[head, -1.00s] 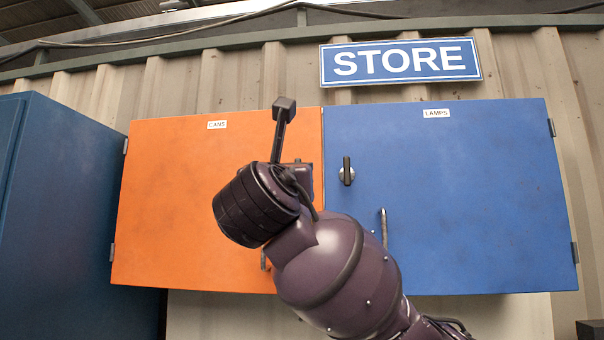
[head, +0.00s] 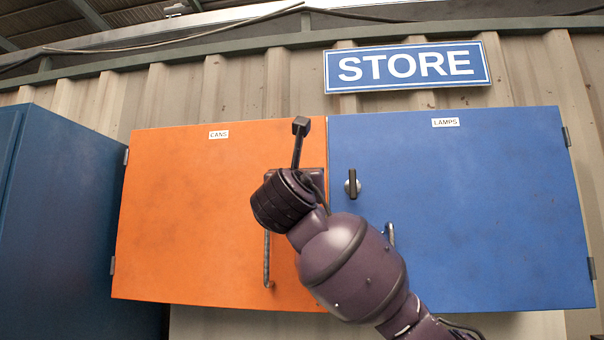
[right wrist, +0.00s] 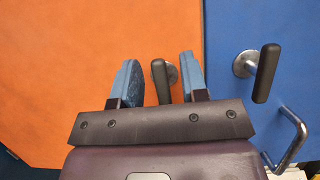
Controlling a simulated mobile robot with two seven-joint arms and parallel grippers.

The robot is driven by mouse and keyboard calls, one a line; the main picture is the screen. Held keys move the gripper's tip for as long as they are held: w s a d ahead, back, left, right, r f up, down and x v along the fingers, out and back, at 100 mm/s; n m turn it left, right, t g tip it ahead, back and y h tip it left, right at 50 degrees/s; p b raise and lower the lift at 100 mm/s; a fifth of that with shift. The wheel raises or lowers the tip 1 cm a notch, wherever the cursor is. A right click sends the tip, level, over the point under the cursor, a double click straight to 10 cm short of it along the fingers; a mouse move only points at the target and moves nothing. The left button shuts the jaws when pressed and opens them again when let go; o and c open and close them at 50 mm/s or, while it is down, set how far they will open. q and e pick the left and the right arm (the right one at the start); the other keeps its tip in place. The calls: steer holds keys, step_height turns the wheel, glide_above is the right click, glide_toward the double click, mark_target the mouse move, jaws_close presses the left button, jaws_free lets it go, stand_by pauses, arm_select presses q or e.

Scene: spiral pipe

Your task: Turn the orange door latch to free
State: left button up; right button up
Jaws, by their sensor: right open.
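The orange door (head: 190,220), labelled CANS, is closed in the head view. Its latch is hidden there behind my right arm. In the right wrist view the orange door's latch (right wrist: 160,82) has a dark lever on a round metal base, roughly upright with a slight tilt. My right gripper (right wrist: 159,62) is open, with one blue-padded finger on each side of the lever. A gap shows on both sides, so neither finger visibly touches it. In the head view the right gripper's fingers are hidden behind its wrist. My left gripper is not in view.
The closed blue door (head: 460,230) adjoins on the right, with its own dark latch (head: 352,184) and a metal pull handle (right wrist: 292,135). The orange door's pull handle (head: 267,260) hangs below my wrist. A dark blue cabinet (head: 60,220) stands at the left.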

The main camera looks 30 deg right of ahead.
steer(key=shift+w+d+r, duration=0.15)
steer(key=shift+w+d, duration=0.1)
steer(key=shift+w, duration=0.1)
jaws_close()
